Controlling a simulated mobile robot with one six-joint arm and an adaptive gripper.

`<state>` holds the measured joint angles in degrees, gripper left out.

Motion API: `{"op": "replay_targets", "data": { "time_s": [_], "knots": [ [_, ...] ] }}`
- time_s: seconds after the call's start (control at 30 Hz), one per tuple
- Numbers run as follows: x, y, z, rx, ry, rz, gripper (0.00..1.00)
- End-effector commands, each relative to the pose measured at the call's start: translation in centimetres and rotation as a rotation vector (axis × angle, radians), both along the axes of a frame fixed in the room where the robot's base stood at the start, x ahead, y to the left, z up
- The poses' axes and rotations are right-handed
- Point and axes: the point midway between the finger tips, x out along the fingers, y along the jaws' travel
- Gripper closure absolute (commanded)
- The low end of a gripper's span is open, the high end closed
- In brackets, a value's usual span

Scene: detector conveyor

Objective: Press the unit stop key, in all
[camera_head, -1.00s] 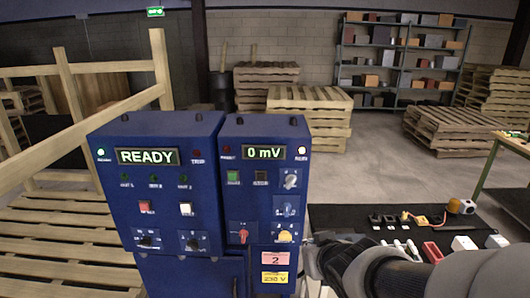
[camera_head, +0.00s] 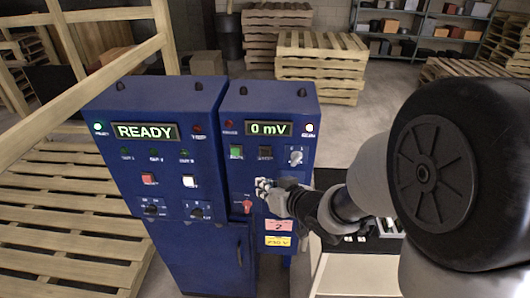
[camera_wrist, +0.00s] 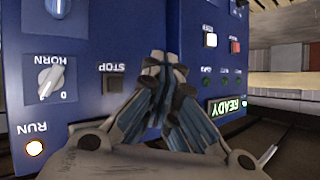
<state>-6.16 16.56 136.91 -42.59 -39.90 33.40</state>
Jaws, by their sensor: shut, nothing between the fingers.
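The right blue unit shows a dark square key (camera_head: 265,153) beside a green key (camera_head: 236,152). In the upside-down wrist view the dark key (camera_wrist: 112,84) carries the label STOP and stands clear of the fingers. My gripper (camera_head: 262,185) is shut and empty, in front of the right unit's face and below the dark key in the head view. The fingertips (camera_wrist: 165,62) also show in the wrist view, beside the STOP key. I cannot tell whether they touch the panel. The display (camera_head: 269,128) reads 0 mV, and a white lamp (camera_wrist: 34,147) labelled RUN is lit.
A white HORN knob (camera_head: 296,157) sits right of the dark key; a red switch (camera_head: 247,206) sits below. The left unit (camera_head: 165,245) has a READY display, a red key (camera_head: 148,178) and a white key (camera_head: 189,181). Wooden rails and pallets (camera_head: 320,65) stand around.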

Motion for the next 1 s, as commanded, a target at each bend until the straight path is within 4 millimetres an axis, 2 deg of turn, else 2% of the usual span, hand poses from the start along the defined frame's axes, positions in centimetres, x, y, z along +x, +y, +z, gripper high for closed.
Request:
{"op": "replay_targets", "data": {
  "time_s": [0.17,0.6,0.8,1.0],
  "knots": [
    [1.5,-0.1,0.1,0.000,0.001,-0.001,1.00],
    [7.3,-0.3,0.2,0.000,0.001,-0.001,1.00],
    [8.5,-0.3,0.1,-0.001,0.001,-0.002,1.00],
    [8.7,-0.4,0.0,-0.001,0.000,-0.002,1.00]
  ]
}}
